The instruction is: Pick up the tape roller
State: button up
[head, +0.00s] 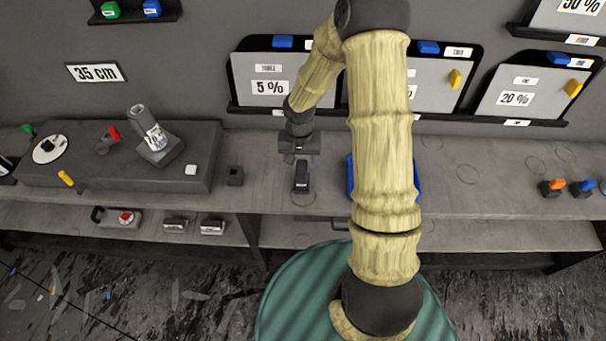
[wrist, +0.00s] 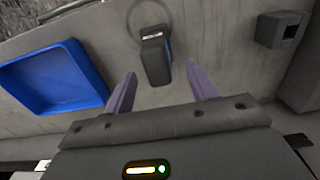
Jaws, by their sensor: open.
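A small dark block-like object with a lighter top, which looks like the tape roller (head: 301,177), lies on the grey bench, near a thin circle marked on the surface. In the wrist view the same dark object (wrist: 155,62) is seen ahead of and between the two purple fingers. My gripper (head: 299,158) is above the bench just behind the object in the head view. In the wrist view my gripper (wrist: 161,76) is open, its fingers spread wide with nothing held. I cannot tell the exact height gap between fingertips and object.
A blue tray (wrist: 55,78) lies to one side of the object; my arm mostly covers it in the head view. A small dark open box (head: 235,175) stands on the other side. A raised grey platform (head: 200,160) with tools is at the left. Panels hang on the wall behind.

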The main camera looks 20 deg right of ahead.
aim_at(302, 165)
jog(key=shift+s+a+f, duration=0.1)
jog(key=shift+d+f+p, duration=0.2)
jog(key=shift+f+p, duration=0.2)
jog(key=shift+f, duration=0.85)
jog(key=shift+d+f+p, duration=0.15)
jog(key=shift+f+p, duration=0.25)
jog(key=shift+f, duration=0.85)
jog(key=shift+w, duration=0.2)
jog(key=c, duration=1.2)
jog(key=shift+r, duration=0.1)
notch_tip(302, 165, up, 10)
jog(key=shift+f+b, duration=0.1)
jog(key=shift+b, duration=0.55)
